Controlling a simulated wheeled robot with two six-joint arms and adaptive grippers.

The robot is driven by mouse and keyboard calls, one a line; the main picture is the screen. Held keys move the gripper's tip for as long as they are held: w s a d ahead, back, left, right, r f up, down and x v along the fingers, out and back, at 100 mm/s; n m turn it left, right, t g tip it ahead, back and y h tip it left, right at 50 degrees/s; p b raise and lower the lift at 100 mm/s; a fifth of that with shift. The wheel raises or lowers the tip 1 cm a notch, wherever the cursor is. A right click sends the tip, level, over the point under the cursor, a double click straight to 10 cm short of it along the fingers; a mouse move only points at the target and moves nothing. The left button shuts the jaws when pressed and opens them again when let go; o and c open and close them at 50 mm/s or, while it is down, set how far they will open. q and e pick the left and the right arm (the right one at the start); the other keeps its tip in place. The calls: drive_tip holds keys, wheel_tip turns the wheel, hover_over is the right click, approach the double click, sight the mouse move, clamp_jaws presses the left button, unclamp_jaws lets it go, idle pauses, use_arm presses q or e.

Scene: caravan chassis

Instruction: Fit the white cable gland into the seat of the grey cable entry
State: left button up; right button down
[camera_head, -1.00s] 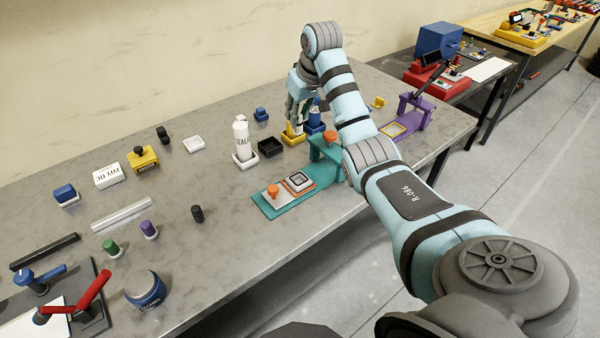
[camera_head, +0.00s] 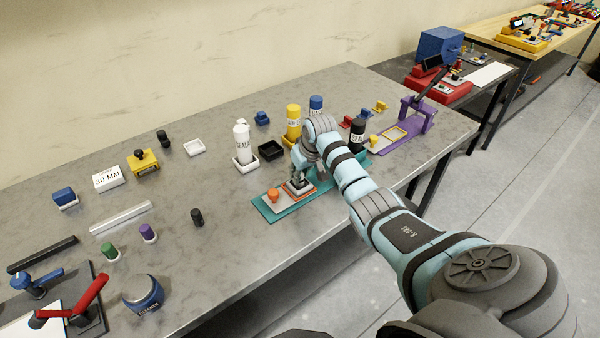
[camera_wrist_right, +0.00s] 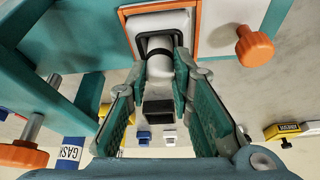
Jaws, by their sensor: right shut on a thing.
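My right gripper (camera_head: 298,182) is low over the teal fixture (camera_head: 268,210), at the small framed seat of the cable entry. In the right wrist view, my right gripper (camera_wrist_right: 161,62) has its fingers on both sides of a white rounded part, the cable gland (camera_wrist_right: 160,64), with a dark band across it. The pale cable entry (camera_wrist_right: 188,20) with its orange surround (camera_wrist_right: 193,48) lies right at the gland's far end. Whether the gland is seated cannot be told. In the head view the gripper hides the gland and most of the entry. My left gripper is not in view.
An orange knob (camera_head: 274,195) stands beside the entry on the teal fixture. A white bottle (camera_head: 242,142), a yellow bottle (camera_head: 293,122) and a black bottle (camera_head: 357,134) stand nearby. A purple fixture (camera_head: 420,112) is to the right.

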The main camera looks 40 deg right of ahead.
drive_tip(key=c, duration=1.4)
unclamp_jaws()
drive_tip(key=shift+r, duration=0.1)
drive_tip(key=p+v, duration=0.2)
drive_tip(key=v, duration=1)
drive_tip(key=shift+a, duration=0.1)
